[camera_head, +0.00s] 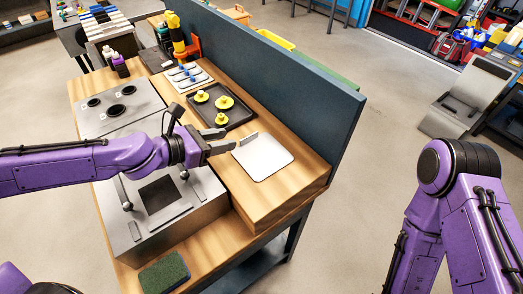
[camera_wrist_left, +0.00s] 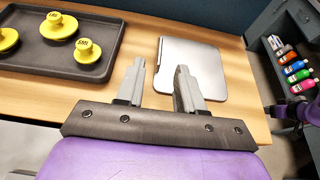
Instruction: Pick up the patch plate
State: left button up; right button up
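The patch plate appears to be the flat, pale, rounded square plate (camera_head: 263,157) lying on the wooden bench top near its right end. It also shows in the left wrist view (camera_wrist_left: 203,68), just beyond the fingers and a little to the right. My left gripper (camera_head: 243,142) is open and empty, with its fingers pointing at the plate's left edge. In the left wrist view the two grey fingertips (camera_wrist_left: 160,66) are apart, with bare wood between them. I cannot tell the fingers' height over the bench. My right arm shows at the right; its gripper is out of view.
A dark tray (camera_head: 242,119) with yellow knobbed discs (camera_head: 224,102) lies just behind the plate. A blue-grey panel (camera_head: 285,70) stands along the bench's far side. A metal duct box (camera_head: 205,196) and a green pad (camera_head: 164,272) are nearer. Bare wood lies right of the plate.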

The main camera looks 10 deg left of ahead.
aim_at(250, 135)
pick_arm(q)
jog(key=shift+s+d+f+b, duration=0.1)
jog(key=shift+d+f+b, duration=0.35)
jog(key=shift+d, duration=0.45)
jog(key=w+d, duration=0.1)
jog(key=w+d+f+b, duration=0.1)
jog(key=w, duration=0.1)
jog(key=w+f, duration=0.1)
jog(key=shift+w+d+b, duration=0.3)
jog(key=shift+w+d, duration=0.3)
jog(key=shift+d, duration=0.1)
jog(key=shift+w+d+f, duration=0.1)
jog(key=shift+w+d, duration=0.05)
jog(key=shift+w, duration=0.1)
grip_shut()
pick_arm(e)
jog(key=f, duration=0.1)
jog(key=s+f, duration=0.1)
jog(key=f, duration=0.1)
jog(key=shift+f, duration=0.2)
